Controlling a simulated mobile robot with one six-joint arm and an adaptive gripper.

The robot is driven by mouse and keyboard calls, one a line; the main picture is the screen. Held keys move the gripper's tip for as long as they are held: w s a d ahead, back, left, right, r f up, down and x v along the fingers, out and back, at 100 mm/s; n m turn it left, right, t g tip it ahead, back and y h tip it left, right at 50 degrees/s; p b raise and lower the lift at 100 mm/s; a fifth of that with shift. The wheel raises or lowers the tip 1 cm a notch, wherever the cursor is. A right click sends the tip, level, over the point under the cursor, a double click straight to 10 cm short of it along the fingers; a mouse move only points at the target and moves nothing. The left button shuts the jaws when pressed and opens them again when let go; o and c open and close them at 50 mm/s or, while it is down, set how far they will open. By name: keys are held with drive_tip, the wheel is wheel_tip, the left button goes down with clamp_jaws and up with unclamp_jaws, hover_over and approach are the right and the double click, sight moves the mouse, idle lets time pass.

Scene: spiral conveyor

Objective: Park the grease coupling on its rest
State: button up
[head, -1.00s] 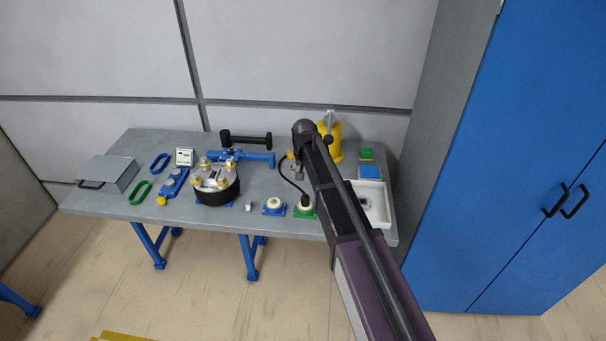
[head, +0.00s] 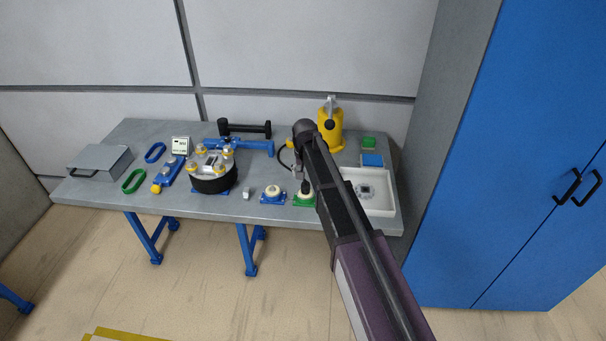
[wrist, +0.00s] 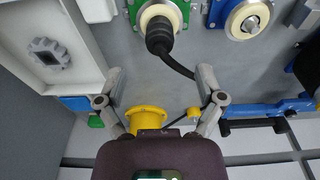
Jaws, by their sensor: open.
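The grease coupling (wrist: 159,36) is black with a hose running from it. It stands in a cream ring on a green base (wrist: 194,14); in the head view, the green base (head: 301,201) is at the bench's front edge, partly behind my arm. Beside it is a blue base (head: 271,197) with a cream ring; the wrist view shows a metal piece (wrist: 251,23) in that ring. My gripper (wrist: 159,78) is open and empty, with its fingertips on either side of the hose, short of the coupling in the picture. In the head view my arm mostly hides the gripper.
The yellow pump (head: 330,130) stands behind my arm. A white tray (head: 380,209) with a grey part (wrist: 49,54) is at the right. A black drum with yellow-topped fittings (head: 213,181) stands left of the bases, with a small grey piece (head: 246,193) between.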

sight(306, 184)
drive_tip(key=shift+w+f+b, duration=0.2)
drive_tip(key=shift+f+b, duration=1.1)
drive_tip(key=shift+f, duration=0.15)
drive_tip(key=shift+w+f+b, duration=0.15)
drive_tip(key=shift+f+b, duration=1.1)
drive_tip(key=shift+f, duration=0.15)
drive_tip(key=shift+c, duration=0.2)
clamp_jaws()
drive_tip(key=c, duration=0.7)
unclamp_jaws()
drive_tip(key=shift+c, duration=0.2)
clamp_jaws()
